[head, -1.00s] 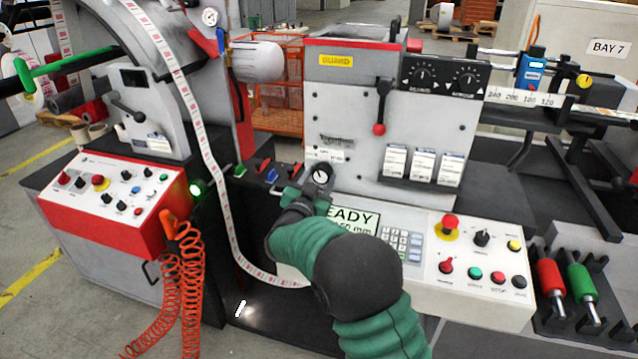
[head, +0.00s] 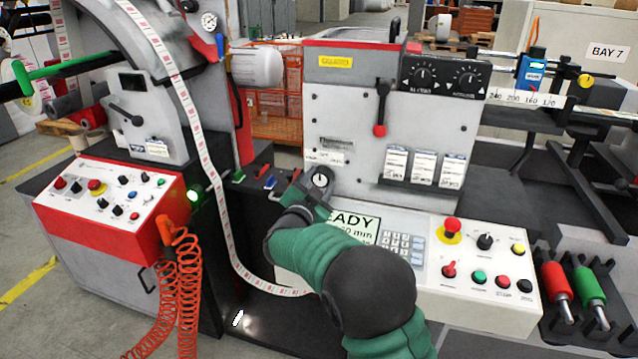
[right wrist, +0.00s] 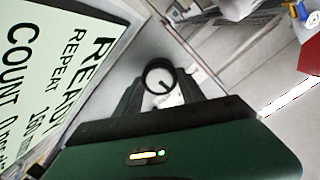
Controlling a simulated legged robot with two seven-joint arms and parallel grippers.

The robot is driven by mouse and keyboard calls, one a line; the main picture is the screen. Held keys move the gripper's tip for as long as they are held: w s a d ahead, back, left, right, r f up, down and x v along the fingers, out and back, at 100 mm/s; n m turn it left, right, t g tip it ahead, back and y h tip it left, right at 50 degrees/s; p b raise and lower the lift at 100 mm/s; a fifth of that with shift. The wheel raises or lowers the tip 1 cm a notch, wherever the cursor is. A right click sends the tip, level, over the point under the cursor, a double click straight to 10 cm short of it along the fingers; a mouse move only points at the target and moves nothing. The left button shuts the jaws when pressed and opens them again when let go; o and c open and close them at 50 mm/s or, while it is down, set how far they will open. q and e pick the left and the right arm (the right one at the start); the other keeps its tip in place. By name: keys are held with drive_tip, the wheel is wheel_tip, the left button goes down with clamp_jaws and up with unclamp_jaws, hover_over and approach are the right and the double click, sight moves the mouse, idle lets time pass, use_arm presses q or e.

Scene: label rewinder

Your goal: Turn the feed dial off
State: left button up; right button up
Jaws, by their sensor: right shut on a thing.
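The dial (head: 320,178), a black ring with a white face and a dark pointer, sits at the upper left corner of the grey console, below a small label. In the right wrist view the dial (right wrist: 160,77) shows between my finger ends, its pointer slanting to the lower right. My right gripper (head: 314,192) reaches it from below and is shut on it; the wrist view also shows the gripper (right wrist: 160,88). The dial's sides are partly hidden by the fingers. My left gripper is not in view.
A lever with a red knob (head: 380,130) hangs above right.

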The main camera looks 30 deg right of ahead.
drive_tip(key=shift+f, duration=0.1)
drive_tip(key=o, duration=1.4)
drive_tip(key=shift+c, duration=0.2)
drive_tip(key=shift+a, duration=0.1)
drive_tip(key=p+v, duration=0.1)
drive_tip(key=v, duration=1.5)
drive_tip(key=shift+s+a, duration=0.25)
drive_tip(key=shift+s, duration=0.05)
drive_tip(key=shift+f, duration=0.15)
